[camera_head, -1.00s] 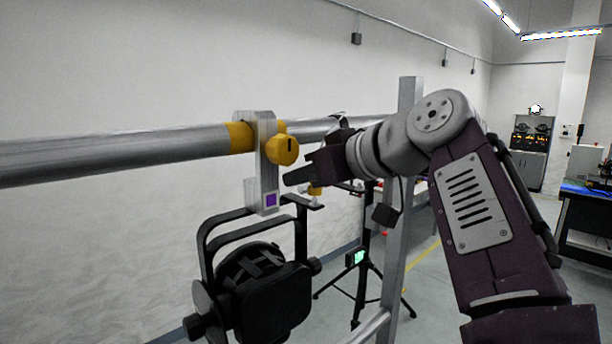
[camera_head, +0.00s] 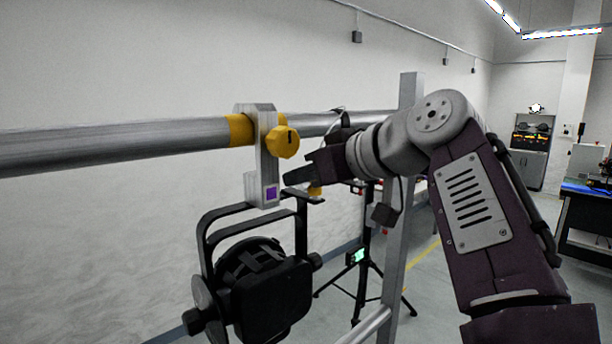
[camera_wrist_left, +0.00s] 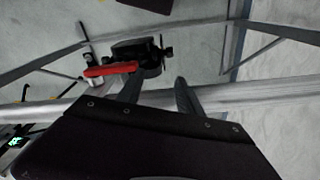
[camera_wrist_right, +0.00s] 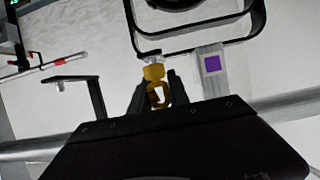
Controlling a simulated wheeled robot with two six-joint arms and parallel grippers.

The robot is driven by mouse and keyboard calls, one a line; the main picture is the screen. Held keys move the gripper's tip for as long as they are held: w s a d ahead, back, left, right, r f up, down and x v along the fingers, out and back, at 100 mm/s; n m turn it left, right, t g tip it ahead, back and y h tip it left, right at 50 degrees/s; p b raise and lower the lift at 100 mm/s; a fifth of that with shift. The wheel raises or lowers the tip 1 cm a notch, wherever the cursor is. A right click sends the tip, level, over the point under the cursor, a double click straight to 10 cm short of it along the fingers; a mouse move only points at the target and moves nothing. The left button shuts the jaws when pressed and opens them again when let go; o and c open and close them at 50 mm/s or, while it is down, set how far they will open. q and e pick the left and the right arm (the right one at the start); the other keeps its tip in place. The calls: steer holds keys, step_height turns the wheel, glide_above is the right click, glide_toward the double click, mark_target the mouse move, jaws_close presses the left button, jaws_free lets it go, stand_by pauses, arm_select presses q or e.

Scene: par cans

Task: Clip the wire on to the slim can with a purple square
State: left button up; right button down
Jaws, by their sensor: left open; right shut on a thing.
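The black can (camera_head: 268,290) hangs in its yoke from a grey clamp (camera_head: 262,170) on the silver pipe (camera_head: 120,148). The purple square (camera_head: 271,193) is on the clamp's lower end and shows in the right wrist view (camera_wrist_right: 212,63). A large yellow knob (camera_head: 282,142) sits on the clamp. My right gripper (camera_head: 290,182) is beside the clamp, just above the yoke's top. In the right wrist view its fingers are shut on a small yellow fitting (camera_wrist_right: 157,93) by the yoke. My left gripper (camera_wrist_left: 157,88) is open and empty near a pipe.
A grey upright (camera_head: 400,200) stands behind my right arm. A black tripod stand (camera_head: 362,265) with a green light is beyond it. In the left wrist view, a red piece (camera_wrist_left: 110,69) and a black lamp (camera_wrist_left: 140,48) lie beyond the fingers. A workbench (camera_head: 585,220) is far right.

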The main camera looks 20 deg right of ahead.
arm_select(q)
steer(key=shift+w+f+b, duration=0.15)
steer(key=shift+f+b, duration=0.25)
arm_select(e)
steer(key=shift+f, duration=0.45)
steer(key=c, duration=1.2)
jaws_free()
steer(key=shift+o, duration=0.2)
arm_select(q)
steer(key=shift+r, duration=0.15)
arm_select(e)
steer(key=shift+r, duration=0.15)
